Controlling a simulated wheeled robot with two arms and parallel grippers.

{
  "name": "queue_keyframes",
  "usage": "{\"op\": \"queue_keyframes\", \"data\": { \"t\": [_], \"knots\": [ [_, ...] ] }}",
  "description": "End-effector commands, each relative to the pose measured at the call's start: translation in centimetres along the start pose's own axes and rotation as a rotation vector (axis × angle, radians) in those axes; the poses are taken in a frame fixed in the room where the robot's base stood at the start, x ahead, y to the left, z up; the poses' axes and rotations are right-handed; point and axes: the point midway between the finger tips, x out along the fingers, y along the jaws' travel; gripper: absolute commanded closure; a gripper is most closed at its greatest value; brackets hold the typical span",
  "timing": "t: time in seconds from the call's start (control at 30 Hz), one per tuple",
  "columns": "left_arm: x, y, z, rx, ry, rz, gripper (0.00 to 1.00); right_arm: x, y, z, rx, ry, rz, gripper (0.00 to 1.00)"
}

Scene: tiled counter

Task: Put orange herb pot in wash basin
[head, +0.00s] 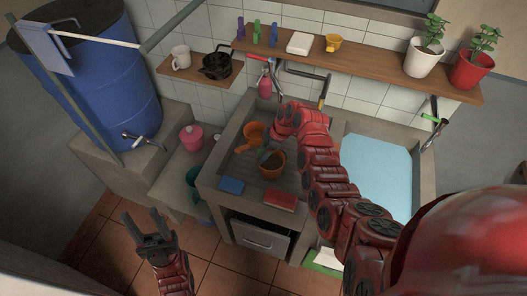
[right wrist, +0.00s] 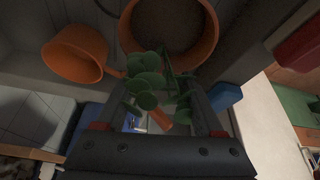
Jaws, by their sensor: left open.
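The orange herb pot (head: 272,166) stands on the grey counter (head: 238,160), with dark soil and a small green plant. In the right wrist view the pot (right wrist: 207,50) is just beyond the fingers, and its leaves (right wrist: 148,82) show between them. My right gripper (right wrist: 155,85) has its fingers apart, close above the pot; in the head view my arm partly hides it. The wash basin (head: 377,172), filled with light blue, is to the right of the pot, partly behind my right arm. My left gripper (head: 146,222) is open and empty above the floor at lower left.
An orange scoop-like pan (head: 253,132) lies beside the pot. A blue block (head: 232,185) and a red block (head: 281,200) lie at the counter's front. A blue barrel (head: 95,75) and pink pot (head: 191,138) are left. The shelf (head: 375,68) holds two potted plants.

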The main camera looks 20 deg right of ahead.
Motion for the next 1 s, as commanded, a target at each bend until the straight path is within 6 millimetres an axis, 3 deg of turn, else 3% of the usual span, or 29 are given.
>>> {"op": "queue_keyframes", "data": {
  "t": [0.23, 0.47, 0.7, 0.8, 0.87, 1.0],
  "knots": [
    [0.6, 0.0, -0.1, 0.000, 0.000, 0.000, 0.50, -0.5, 0.0, -0.2, 0.000, 0.000, 0.000, 0.30],
    [-0.8, 0.0, 0.1, 0.000, 0.000, 0.000, 0.50, -2.2, 0.2, 0.0, -0.001, 0.001, 0.004, 0.30],
    [-2.4, 0.1, 0.4, 0.000, 0.000, 0.000, 0.50, -6.6, 0.2, 0.0, -0.001, 0.001, 0.009, 0.30],
    [-1.9, 0.1, 0.3, 0.000, 0.000, 0.000, 0.50, -9.4, 0.2, -0.1, 0.001, 0.001, 0.008, 0.30],
    [-0.3, 0.0, 0.1, 0.000, 0.000, 0.000, 0.50, -11.0, 0.0, -0.4, 0.002, 0.000, 0.000, 0.30],
    [1.0, -0.1, -0.2, 0.000, 0.000, 0.000, 0.50, -12.0, 0.0, -0.2, 0.002, -0.001, -0.001, 0.30]
  ]
}}
